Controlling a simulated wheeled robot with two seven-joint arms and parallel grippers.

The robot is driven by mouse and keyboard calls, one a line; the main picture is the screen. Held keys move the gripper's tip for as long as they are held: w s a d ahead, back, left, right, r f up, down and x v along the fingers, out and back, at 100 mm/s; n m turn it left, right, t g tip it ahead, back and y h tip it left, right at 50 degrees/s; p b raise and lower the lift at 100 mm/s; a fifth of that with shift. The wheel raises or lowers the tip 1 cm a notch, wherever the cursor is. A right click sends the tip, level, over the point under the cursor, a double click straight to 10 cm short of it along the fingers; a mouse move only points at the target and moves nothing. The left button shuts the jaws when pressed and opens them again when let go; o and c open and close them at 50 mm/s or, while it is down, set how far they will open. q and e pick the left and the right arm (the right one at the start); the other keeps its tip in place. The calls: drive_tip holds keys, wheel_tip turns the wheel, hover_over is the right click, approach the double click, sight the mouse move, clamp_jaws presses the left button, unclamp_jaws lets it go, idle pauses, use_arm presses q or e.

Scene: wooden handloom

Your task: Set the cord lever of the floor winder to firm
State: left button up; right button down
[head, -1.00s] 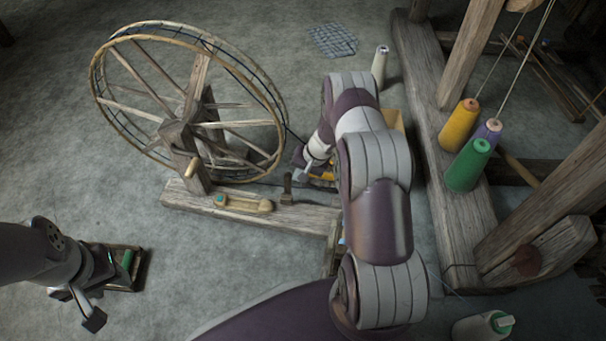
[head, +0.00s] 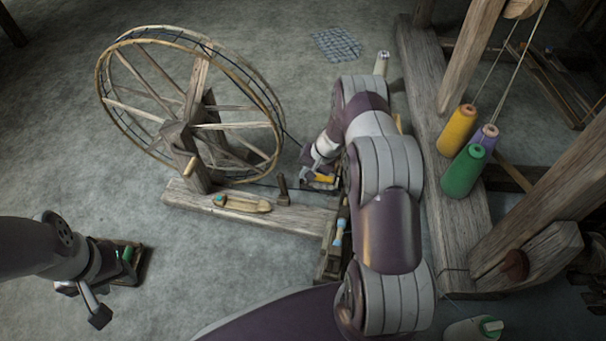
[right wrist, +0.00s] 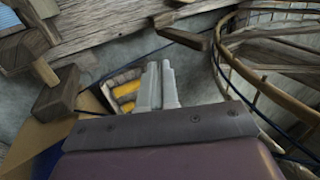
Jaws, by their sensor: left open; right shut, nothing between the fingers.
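The floor winder has a large spoked wheel (head: 190,105) on a long wooden base (head: 290,215). A short dark upright peg (head: 283,188) and a pale wooden piece with a teal end (head: 245,203) are on the base; I cannot tell which is the cord lever. My right gripper (head: 316,174) is beyond the right end of the base, near a yellow-filled tray. In the right wrist view its fingers (right wrist: 158,82) are together and empty, with a dark wooden bar (right wrist: 185,38) beyond them and the wheel (right wrist: 265,85) at right. My left gripper (head: 93,303) is open and empty at lower left.
A small tray (head: 137,277) with a green bobbin is by my left gripper. The yellow-filled tray also shows in the right wrist view (right wrist: 108,94). The loom frame (head: 440,180), with yellow, purple and green cones, stands at right. Floor left of the wheel is clear.

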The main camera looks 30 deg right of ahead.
drive_tip(key=a+p+v, duration=0.1)
drive_tip(key=p+v, duration=0.2)
drive_tip(key=v, duration=0.4)
drive_tip(key=shift+w+r, duration=0.35)
drive_tip(key=shift+r, duration=0.2)
drive_tip(key=shift+d, duration=0.1)
